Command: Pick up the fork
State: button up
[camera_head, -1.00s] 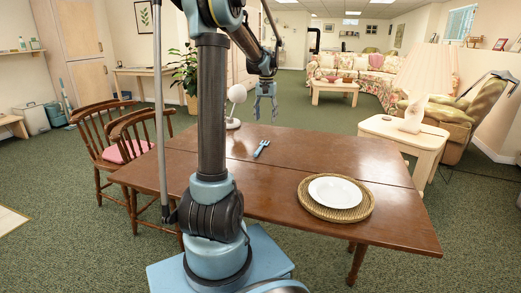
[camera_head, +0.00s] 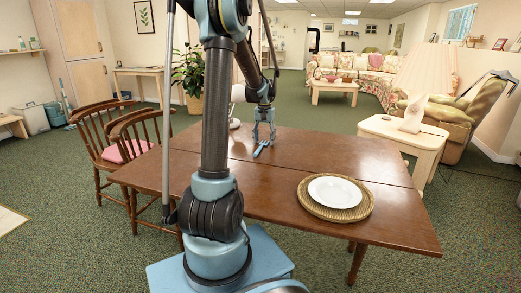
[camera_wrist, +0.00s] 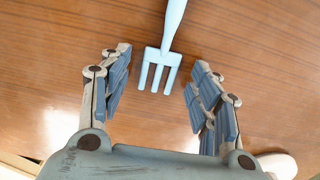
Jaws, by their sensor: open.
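A light blue fork (camera_wrist: 163,58) lies on the brown wooden table (camera_head: 330,150). In the wrist view its tines point toward my gripper and its handle runs up out of the picture. My gripper (camera_wrist: 155,85) is open, with one finger on each side of the tines and no visible contact. In the head view my gripper (camera_head: 264,138) is low over the far part of the table, and the fork (camera_head: 260,150) shows just below it, partly hidden by the fingers. How much height is left between the fingertips and the table is hard to tell.
A white plate (camera_head: 335,192) on a woven mat (camera_head: 311,207) lies at the table's right front. A white lamp-like object (camera_head: 237,95) stands behind my arm. Wooden chairs (camera_head: 125,150) are at the left. The table between fork and plate is clear.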

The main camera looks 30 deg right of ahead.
jog(key=shift+f, duration=0.1)
jog(key=c, duration=1)
